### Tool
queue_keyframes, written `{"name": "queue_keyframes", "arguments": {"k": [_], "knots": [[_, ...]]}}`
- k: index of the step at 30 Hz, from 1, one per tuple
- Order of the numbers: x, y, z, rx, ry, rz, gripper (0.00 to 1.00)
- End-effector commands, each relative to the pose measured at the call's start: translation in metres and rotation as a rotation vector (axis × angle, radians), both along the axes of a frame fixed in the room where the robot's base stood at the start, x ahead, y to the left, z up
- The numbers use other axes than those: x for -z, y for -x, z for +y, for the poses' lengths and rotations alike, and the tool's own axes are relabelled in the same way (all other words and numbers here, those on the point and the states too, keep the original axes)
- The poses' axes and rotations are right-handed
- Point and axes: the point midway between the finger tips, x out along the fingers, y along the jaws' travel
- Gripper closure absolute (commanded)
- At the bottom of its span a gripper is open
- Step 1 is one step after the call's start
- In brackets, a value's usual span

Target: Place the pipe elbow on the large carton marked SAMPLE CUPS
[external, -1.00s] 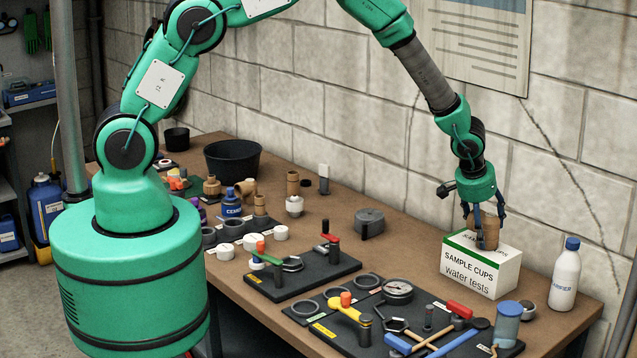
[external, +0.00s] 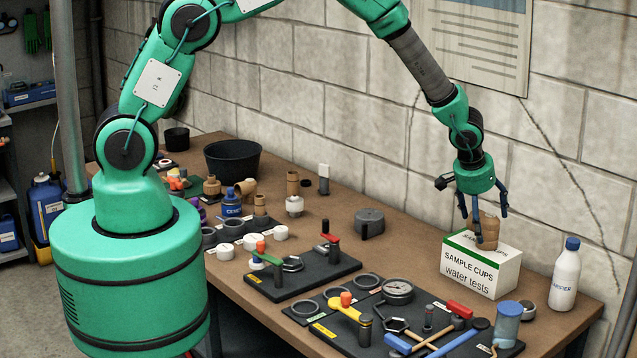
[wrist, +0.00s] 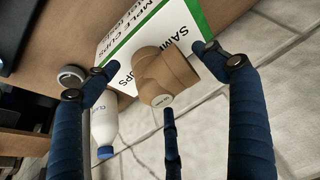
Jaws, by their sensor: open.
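The tan pipe elbow (external: 487,232) stands on top of the large white carton marked SAMPLE CUPS (external: 481,276), which has a green edge stripe. In the wrist view the elbow (wrist: 165,75) shows between my fingers, with the carton (wrist: 118,42) behind it. My gripper (external: 483,212) is open, with its blue fingers spread just above and around the elbow. In the wrist view there are gaps between the fingers and the elbow.
A white bottle with a blue cap (external: 565,274) stands right of the carton. A black tool board (external: 400,322) with a gauge, wrenches and a hammer lies in front. The block wall is close behind.

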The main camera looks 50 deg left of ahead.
Motion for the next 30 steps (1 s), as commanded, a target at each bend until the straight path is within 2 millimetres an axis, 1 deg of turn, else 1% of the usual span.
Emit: {"name": "queue_keyframes", "arguments": {"k": [10, 18, 24, 30], "knots": [[-0.047, 0.018, -0.001, -0.001, 0.001, -0.002, 0.16], [-0.077, 0.031, -0.001, -0.001, 0.001, -0.001, 0.16], [-0.086, 0.035, -0.001, 0.001, 0.001, 0.000, 0.16], [-0.088, 0.036, -0.001, 0.001, 0.000, 0.000, 0.16]]}}
